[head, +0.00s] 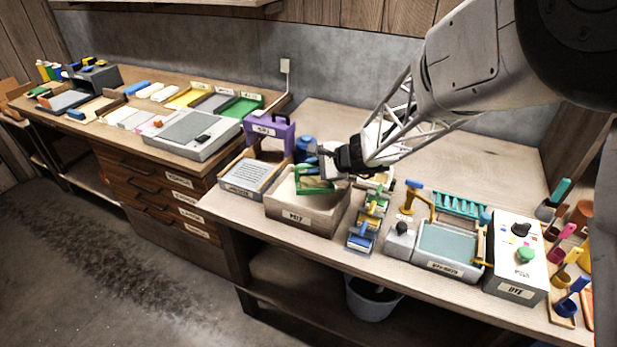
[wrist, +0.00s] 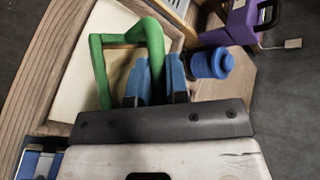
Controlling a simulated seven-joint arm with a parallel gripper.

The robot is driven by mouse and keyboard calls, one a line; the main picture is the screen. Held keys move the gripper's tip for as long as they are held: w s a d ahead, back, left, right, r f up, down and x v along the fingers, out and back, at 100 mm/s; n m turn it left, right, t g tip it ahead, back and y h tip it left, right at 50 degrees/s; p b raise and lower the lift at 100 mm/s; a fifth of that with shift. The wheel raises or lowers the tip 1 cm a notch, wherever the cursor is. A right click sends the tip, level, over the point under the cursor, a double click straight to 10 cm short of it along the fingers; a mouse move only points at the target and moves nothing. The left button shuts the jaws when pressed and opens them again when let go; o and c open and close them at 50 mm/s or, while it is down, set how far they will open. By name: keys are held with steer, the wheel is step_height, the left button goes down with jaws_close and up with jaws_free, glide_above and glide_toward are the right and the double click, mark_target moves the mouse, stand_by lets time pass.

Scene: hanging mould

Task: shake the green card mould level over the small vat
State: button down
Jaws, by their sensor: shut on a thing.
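My gripper (head: 326,160) is shut on the green card mould (head: 314,184), an open green frame with a handle. In the wrist view the mould (wrist: 101,68) stands out from between my blue fingertips (wrist: 158,82). The mould is over the open top of the small vat (head: 300,217), a grey box with a label on its front and a pale inside. The vat's pale inside also shows behind the mould in the wrist view (wrist: 112,22). I cannot tell whether the mould is level or touches the pale contents. My fingers hide part of its handle.
Farther right are a water-filled tray (head: 447,249) and a dye box (head: 515,260).

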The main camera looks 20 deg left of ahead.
mark_target(304, 179)
steer(key=shift+a, duration=0.1)
steer(key=shift+a, duration=1.7)
steer(key=shift+d, duration=1.8)
steer(key=shift+a, duration=1.8)
steer(key=shift+d, duration=0.15)
steer(key=shift+d, duration=1.65)
